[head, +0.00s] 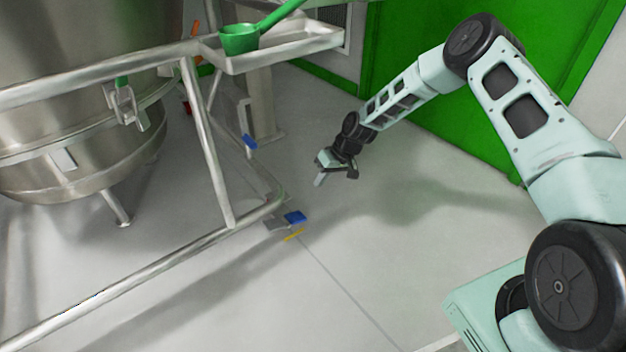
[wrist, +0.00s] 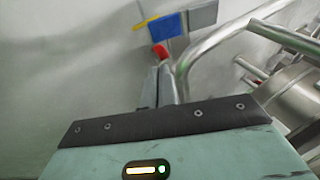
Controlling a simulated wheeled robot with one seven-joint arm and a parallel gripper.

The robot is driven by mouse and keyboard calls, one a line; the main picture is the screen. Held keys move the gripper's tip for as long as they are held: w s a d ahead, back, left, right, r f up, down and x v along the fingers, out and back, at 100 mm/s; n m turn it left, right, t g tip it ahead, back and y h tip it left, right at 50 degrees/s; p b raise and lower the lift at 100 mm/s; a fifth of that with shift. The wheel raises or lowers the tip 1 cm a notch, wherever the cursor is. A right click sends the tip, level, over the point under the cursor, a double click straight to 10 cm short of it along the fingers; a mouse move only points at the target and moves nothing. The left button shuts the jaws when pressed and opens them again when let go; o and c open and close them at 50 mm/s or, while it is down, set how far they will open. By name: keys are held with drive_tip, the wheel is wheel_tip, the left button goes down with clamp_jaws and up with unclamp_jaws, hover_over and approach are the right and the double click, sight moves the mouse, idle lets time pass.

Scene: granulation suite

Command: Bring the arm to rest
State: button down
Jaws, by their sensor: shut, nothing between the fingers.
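My gripper (head: 322,180) hangs at the end of my outstretched arm in the head view, pointing down above the open grey floor. It is to the right of the steel tube frame and apart from it. In the wrist view my gripper (wrist: 160,85) shows as narrow closed fingers with nothing held. A small red patch (wrist: 160,50) shows just past the fingertips in the wrist view; I cannot tell what it is.
A steel frame (head: 205,140) and large steel vessel (head: 80,90) fill the left. A green scoop (head: 240,38) lies on a steel tray (head: 285,52). A blue piece (head: 295,217) and yellow strip (head: 292,235) are low by the frame. A green door (head: 480,120) stands behind my arm.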

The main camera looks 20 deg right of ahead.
drive_tip(key=s+d+r+h, duration=0.1)
drive_tip(key=s+r+h, duration=0.1)
drive_tip(key=s+r, duration=0.55)
drive_tip(key=s+d+r+h, duration=0.2)
drive_tip(key=s+r, duration=0.3)
drive_tip(key=r, duration=0.6)
drive_tip(key=s+d+r+m+h, duration=0.1)
drive_tip(key=s+r, duration=0.4)
drive_tip(key=s, duration=0.3)
drive_tip(key=s+d+r+m, duration=0.1)
drive_tip(key=s+d+r, duration=0.1)
drive_tip(key=s+r, duration=0.45)
drive_tip(key=s+a+r+n+g+p, duration=0.1)
drive_tip(key=s+a+r+n+p, duration=0.3)
drive_tip(key=s+a, duration=0.5)
drive_tip(key=s+a+r+n+g+p, duration=0.1)
drive_tip(key=s+a+r+n+p, duration=0.2)
drive_tip(key=s+a, duration=0.5)
wheel_tip(320, 180, up, 38)
drive_tip(key=w+a+p, duration=0.1)
drive_tip(key=w+p, duration=0.1)
drive_tip(key=p, duration=3.5)
drive_tip(key=shift+a+f, duration=0.15)
drive_tip(key=shift+a, duration=0.2)
drive_tip(key=shift+w, duration=0.1)
